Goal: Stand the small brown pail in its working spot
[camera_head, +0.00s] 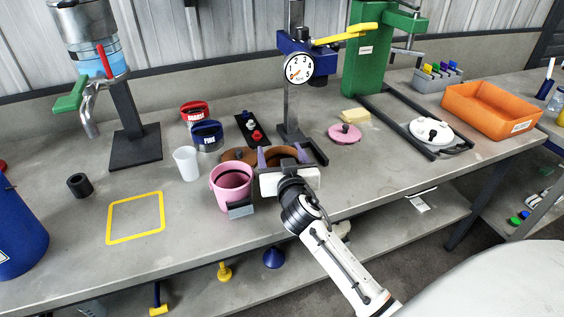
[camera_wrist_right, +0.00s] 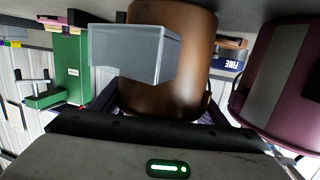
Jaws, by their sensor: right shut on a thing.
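The small brown pail (camera_head: 279,151) is mostly hidden behind my right gripper (camera_head: 285,159) in the head view; its rim shows between the two purple fingers. In the right wrist view the pail (camera_wrist_right: 190,60) fills the space between the fingers, with a grey block (camera_wrist_right: 130,50) on its near side. My right gripper is shut on the pail. The pail is at the foot of the dial column (camera_head: 293,105); I cannot tell whether it touches the bench. My left gripper is not in view.
The pink pail (camera_head: 232,183) stands close left of my right gripper. A brown lid (camera_head: 236,154) lies behind it. A white cup (camera_head: 187,164), blue and red tubs (camera_head: 207,136) and a pink lid (camera_head: 344,134) stand around. A yellow outlined square (camera_head: 136,240) on the bench (camera_head: 75,215) is empty.

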